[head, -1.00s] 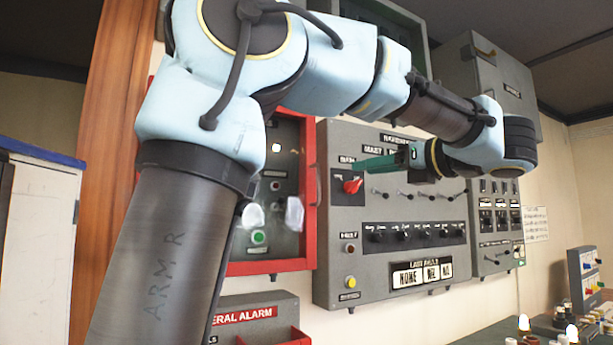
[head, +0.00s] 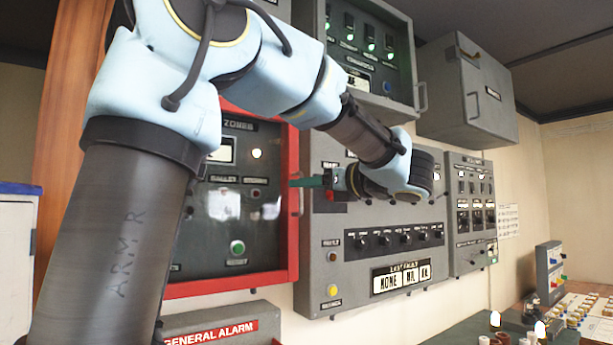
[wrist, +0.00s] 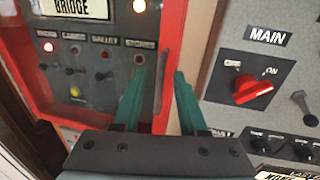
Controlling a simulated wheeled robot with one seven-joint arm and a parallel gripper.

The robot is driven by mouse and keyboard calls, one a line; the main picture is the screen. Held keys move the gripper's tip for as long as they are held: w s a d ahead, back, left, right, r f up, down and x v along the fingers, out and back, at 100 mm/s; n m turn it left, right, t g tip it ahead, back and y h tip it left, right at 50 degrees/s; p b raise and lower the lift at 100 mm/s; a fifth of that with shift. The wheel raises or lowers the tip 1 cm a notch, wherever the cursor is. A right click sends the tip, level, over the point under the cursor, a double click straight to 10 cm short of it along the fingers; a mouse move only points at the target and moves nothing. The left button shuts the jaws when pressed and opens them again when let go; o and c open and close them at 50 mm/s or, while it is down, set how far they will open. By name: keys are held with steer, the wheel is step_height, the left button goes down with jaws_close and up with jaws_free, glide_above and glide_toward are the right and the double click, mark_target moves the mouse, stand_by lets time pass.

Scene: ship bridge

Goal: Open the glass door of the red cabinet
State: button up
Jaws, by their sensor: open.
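The red cabinet (head: 293,240) hangs on the wall behind my arm, and its glass door looks shut. Lamps, switches and a green button show through the glass; my arm hides part of its left side. A slim handle (head: 300,198) stands at the right edge of the door's frame. My gripper (head: 297,183) is at this right edge, in front of the handle area. In the wrist view, the open green fingers (wrist: 160,80) lie either side of the red frame edge (wrist: 172,50), with nothing visibly gripped. Whether the fingers touch the handle cannot be told.
A grey panel (head: 345,290) with a red MAIN knob (wrist: 252,88) is close on the right. A green-lit cabinet (head: 385,93) hangs above, and a general alarm box (head: 205,325) sits below. A cluttered console (head: 575,325) stands lower right.

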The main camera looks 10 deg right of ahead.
steer(key=shift+w+a, duration=0.1)
steer(key=shift+w, duration=0.05)
jaws_close()
stand_by(1.4)
